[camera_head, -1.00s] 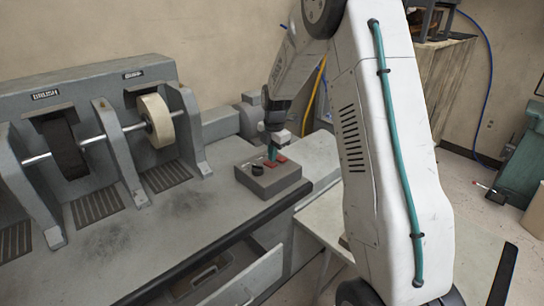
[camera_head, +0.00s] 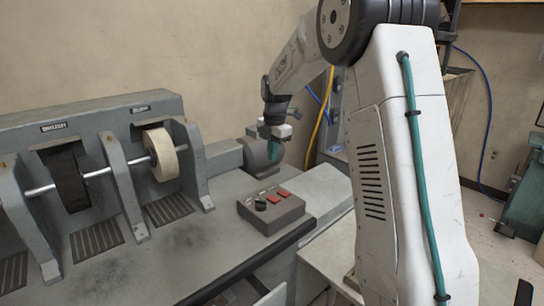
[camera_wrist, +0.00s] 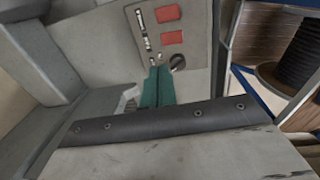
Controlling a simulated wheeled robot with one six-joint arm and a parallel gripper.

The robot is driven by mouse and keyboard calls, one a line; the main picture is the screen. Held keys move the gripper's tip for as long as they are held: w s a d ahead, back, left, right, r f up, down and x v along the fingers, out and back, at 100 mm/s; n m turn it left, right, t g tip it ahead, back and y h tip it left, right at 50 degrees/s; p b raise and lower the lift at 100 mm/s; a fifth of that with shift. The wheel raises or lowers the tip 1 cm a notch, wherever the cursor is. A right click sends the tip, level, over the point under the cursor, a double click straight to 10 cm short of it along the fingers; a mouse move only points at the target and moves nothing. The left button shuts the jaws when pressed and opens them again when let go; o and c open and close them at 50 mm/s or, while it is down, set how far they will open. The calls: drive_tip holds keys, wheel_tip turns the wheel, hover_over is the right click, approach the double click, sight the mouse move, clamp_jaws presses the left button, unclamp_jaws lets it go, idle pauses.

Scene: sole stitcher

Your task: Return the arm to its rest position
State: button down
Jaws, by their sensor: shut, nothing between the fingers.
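My gripper (camera_head: 273,152) has teal fingers and is in the air above and behind the grey control box on the machine bench. The control box (camera_head: 272,222) has two red buttons and a black knob on its top. In the wrist view my gripper (camera_wrist: 158,72) shows its teal fingers together with nothing between them, and the box's red buttons (camera_wrist: 170,37) and black knob (camera_wrist: 177,62) lie beyond the tips. My white arm rises at the right of the head view and bends over toward the bench.
The grey machine (camera_head: 88,125) with a dark brush wheel (camera_head: 68,180) and a pale buffing wheel (camera_head: 160,155) stands at the left. A motor housing (camera_head: 262,155) sits behind the control box. A black padded edge (camera_wrist: 150,121) runs along the bench front.

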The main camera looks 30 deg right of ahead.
idle(0.3)
drive_tip(key=s+a+r+m, duration=0.2)
drive_tip(key=s+a+m, duration=0.3)
drive_tip(key=s, duration=0.8)
drive_tip(key=s+a+r+m, duration=0.1)
drive_tip(key=s+a+m, duration=0.4)
drive_tip(key=s, duration=0.9)
drive_tip(key=s+a+r+m, duration=0.2)
drive_tip(key=s+a+m, duration=0.4)
drive_tip(key=s+m, duration=0.4)
drive_tip(key=shift+s+r, duration=0.35)
drive_tip(key=shift+s, duration=1.5)
